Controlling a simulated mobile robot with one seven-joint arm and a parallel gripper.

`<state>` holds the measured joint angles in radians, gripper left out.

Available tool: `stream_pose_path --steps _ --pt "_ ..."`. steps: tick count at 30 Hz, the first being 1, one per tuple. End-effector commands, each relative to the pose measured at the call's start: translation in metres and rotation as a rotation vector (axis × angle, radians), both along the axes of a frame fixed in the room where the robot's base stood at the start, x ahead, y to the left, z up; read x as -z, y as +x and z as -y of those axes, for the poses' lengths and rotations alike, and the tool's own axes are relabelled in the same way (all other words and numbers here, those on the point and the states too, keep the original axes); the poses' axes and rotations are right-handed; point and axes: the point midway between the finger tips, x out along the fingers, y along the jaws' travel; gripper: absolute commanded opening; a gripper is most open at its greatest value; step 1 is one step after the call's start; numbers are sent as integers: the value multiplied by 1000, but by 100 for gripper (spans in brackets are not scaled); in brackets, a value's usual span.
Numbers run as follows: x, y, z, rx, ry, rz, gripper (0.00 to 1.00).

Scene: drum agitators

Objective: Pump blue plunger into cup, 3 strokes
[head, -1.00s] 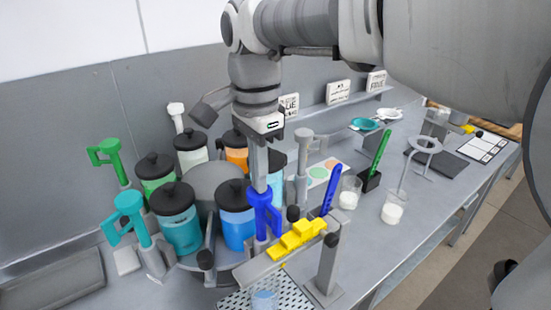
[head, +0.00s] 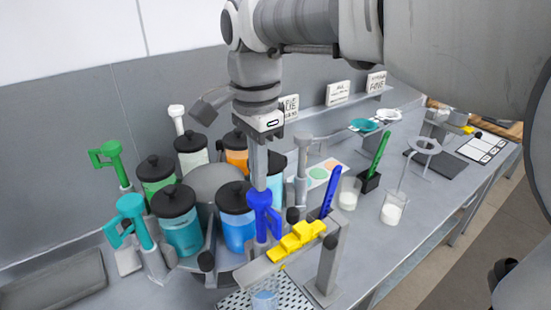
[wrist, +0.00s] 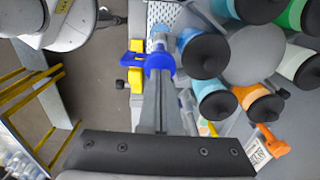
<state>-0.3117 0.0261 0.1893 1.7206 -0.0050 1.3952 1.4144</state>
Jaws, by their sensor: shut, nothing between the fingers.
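The blue plunger (head: 262,203) stands upright on the near side of the drum ring, in front of the blue-liquid canister (head: 236,216). My gripper (head: 259,186) is shut and empty, pointing straight down with its fingertips at the plunger's top; I cannot tell whether they press on it. In the wrist view my shut fingers (wrist: 161,100) reach to the blue plunger head (wrist: 161,62). A clear cup (head: 264,298) with some blue liquid stands below on the perforated tray (head: 236,301), partly cut off by the frame's lower edge.
A yellow stepped piece (head: 298,240) lies on the grey bar beside the plunger. Teal (head: 133,212) and green (head: 108,156) plungers and several black-lidded canisters surround the drum. A blue stick (head: 331,192), a green stick (head: 379,153) and glasses stand to the right.

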Motion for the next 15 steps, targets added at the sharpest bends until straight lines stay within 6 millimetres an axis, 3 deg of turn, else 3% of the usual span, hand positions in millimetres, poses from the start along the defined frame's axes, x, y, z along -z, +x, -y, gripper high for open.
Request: stream_pose_path --steps 15 --pt "23 0 0 0 -1 -1 0"
